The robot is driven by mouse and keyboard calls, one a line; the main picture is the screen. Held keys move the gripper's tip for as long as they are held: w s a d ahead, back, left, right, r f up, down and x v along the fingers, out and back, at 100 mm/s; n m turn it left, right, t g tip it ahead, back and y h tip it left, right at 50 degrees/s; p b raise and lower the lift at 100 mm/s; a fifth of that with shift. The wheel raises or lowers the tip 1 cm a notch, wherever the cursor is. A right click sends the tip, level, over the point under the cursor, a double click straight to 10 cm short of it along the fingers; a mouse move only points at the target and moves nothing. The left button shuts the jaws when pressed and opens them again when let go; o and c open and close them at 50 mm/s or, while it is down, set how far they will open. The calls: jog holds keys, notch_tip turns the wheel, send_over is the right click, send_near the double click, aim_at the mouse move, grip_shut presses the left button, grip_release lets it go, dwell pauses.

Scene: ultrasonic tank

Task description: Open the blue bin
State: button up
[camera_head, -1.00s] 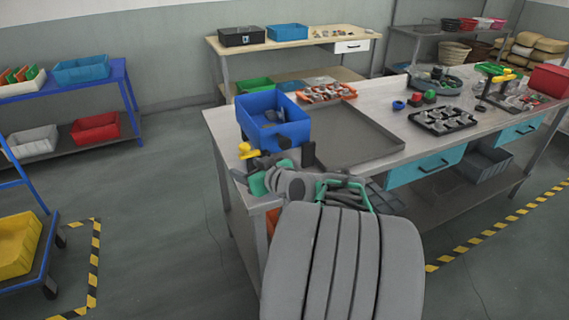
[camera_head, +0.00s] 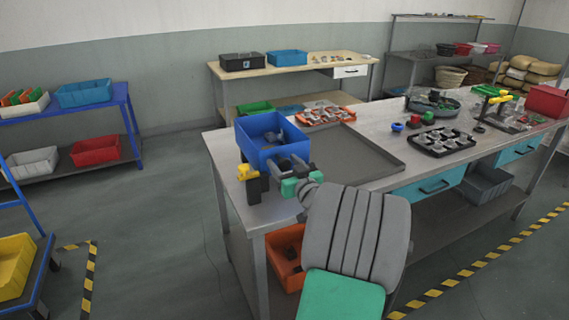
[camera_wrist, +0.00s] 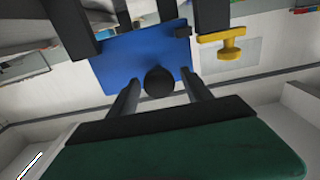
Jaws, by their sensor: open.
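The blue bin (camera_head: 262,155) stands at the table's near left corner. Its top looks open in the head view, with dark items inside. My gripper (camera_head: 280,172) is open at the bin's near side, with its dark fingers wide apart. In the wrist view the gripper (camera_wrist: 142,32) shows a broad blue face of the bin (camera_wrist: 130,65) beyond and between the fingers. A round black part (camera_wrist: 159,82) shows in front of that blue face; I cannot tell what it belongs to. I cannot tell whether a finger touches the bin.
A yellow T-shaped piece (camera_head: 247,171) is close beside my gripper; it also shows in the wrist view (camera_wrist: 226,40). A grey tray (camera_head: 350,158) lies right of the bin, with an orange tray (camera_head: 325,117) behind. An orange bin (camera_head: 285,245) sits below the tabletop.

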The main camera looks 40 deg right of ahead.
jog(key=shift+c, duration=0.6)
grip_shut()
